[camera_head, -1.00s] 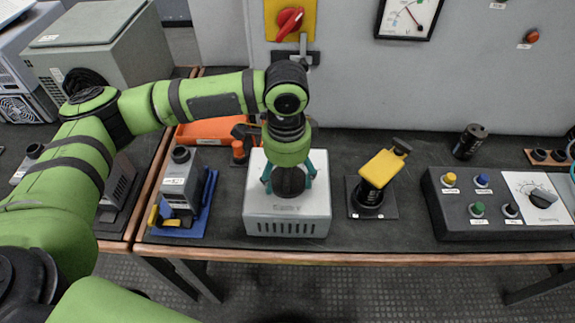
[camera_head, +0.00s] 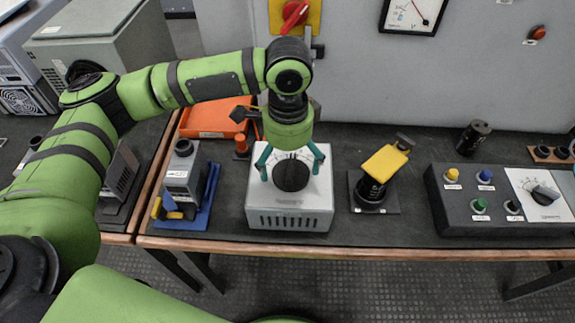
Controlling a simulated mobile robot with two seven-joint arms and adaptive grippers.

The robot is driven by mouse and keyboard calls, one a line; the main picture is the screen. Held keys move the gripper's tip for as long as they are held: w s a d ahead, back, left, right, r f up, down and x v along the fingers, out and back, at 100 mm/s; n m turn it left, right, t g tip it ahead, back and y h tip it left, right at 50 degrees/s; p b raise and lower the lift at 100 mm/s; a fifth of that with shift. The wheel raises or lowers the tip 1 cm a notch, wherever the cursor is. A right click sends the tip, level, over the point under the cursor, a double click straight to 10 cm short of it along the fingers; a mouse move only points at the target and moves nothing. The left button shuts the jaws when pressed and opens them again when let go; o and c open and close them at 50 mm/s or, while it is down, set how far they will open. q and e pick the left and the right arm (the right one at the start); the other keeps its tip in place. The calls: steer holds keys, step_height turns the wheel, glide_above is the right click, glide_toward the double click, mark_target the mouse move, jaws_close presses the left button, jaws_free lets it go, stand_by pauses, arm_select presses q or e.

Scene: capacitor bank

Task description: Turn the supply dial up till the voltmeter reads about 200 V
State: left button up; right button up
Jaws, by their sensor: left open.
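The supply is a pale grey box (camera_head: 258,215) with a vented front, on the dark bench. Its black round dial (camera_head: 291,176) is on top. My left gripper (camera_head: 291,166), with teal fingers, points down over the dial. Its fingers are spread open, one on each side of the dial, apart from it as seen here. The wrist hides the back of the supply's top. The voltmeter (camera_head: 410,14) is on the grey panel behind, cut off by the top edge. My right gripper is not in view.
A yellow-topped black device (camera_head: 384,165) stands right of the supply. A control box (camera_head: 462,212) with coloured buttons and a knob is farther right. A grey meter on a blue stand (camera_head: 205,200) is to the left. An orange tray (camera_head: 212,117) and red switch (camera_head: 294,15) are behind.

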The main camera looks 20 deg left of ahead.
arm_select(q)
step_height(320, 180, up, 9)
stand_by(0.3)
stand_by(4.3)
